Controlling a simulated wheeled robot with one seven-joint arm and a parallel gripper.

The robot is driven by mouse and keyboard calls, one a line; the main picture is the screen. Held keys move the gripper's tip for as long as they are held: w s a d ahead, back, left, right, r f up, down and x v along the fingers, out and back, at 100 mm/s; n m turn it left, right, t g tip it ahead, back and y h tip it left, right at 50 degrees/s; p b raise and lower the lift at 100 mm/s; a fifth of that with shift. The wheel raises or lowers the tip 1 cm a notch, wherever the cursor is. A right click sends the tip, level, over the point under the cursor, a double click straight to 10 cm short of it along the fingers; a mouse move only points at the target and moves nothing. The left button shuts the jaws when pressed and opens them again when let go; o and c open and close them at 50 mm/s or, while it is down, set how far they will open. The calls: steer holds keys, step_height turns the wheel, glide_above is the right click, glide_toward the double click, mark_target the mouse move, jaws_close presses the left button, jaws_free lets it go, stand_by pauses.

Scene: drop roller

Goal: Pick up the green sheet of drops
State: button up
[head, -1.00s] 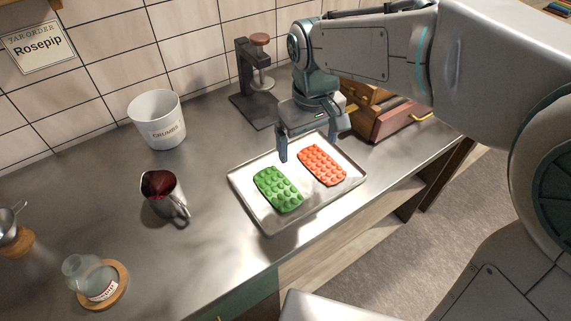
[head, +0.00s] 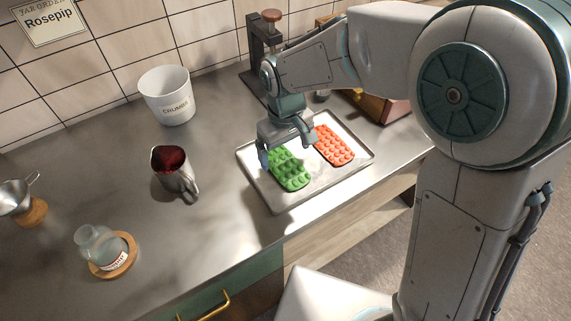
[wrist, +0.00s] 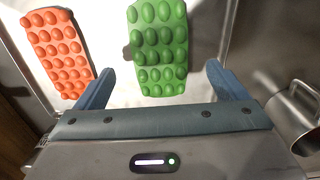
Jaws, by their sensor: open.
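The green sheet of drops (head: 291,174) lies flat on the left part of a metal tray (head: 279,204). My gripper (head: 287,158) is over the back end of the green sheet and hides part of it. In the wrist view the green sheet (wrist: 160,42) lies ahead of the gap between my two fingers (wrist: 155,82), which are apart with nothing between them. The near end of the sheet is close to the fingertips; I cannot tell the height between them.
An orange sheet of drops (head: 334,146) lies on the tray to the right of the green one. A metal jug (head: 174,177) with dark red contents stands left of the tray. A crumbs bucket (head: 168,97) and a press stand (head: 256,62) are behind.

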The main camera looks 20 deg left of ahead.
mark_target(285, 164)
steer(key=shift+f, duration=2)
steer(key=c, duration=1.2)
steer(key=shift+r, duration=0.1)
